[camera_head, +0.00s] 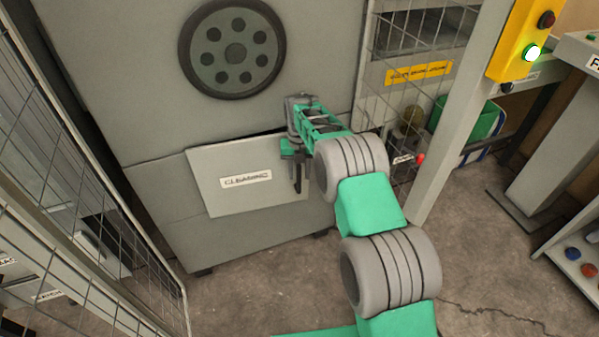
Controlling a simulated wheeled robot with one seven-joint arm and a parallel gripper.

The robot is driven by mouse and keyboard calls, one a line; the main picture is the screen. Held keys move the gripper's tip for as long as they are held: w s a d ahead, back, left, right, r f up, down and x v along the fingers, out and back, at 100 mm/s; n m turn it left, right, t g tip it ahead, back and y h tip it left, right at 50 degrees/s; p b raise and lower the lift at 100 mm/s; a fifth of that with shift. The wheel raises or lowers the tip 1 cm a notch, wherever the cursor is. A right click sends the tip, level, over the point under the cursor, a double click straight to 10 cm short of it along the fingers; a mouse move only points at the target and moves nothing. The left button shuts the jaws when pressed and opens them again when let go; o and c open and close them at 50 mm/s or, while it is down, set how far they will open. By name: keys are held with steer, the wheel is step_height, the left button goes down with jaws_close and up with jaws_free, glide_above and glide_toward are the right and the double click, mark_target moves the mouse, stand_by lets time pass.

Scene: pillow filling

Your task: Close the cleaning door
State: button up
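The cleaning door (230,199) is a light grey panel with a white "CLEANING" label, low on the front of the big grey machine. It sits slightly askew, with a dark gap along its upper edge toward the right, so it looks a little open. My gripper (297,178) is at the door's right edge, with its dark fingers hanging downward. I cannot tell whether it touches the door or stands just apart from it. The finger spacing is hidden by the view angle, and no held thing shows.
The grey machine (120,100) carries a dark round wheel (234,52) above the door. Wire mesh fencing (75,165) stands at left, and a grey post (450,130) with a yellow button box (520,40) stands at right. The concrete floor (240,280) before the machine is clear.

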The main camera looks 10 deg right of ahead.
steer(key=shift+r, duration=0.1)
step_height(320, 180, up, 8)
steer(key=shift+f, duration=0.15)
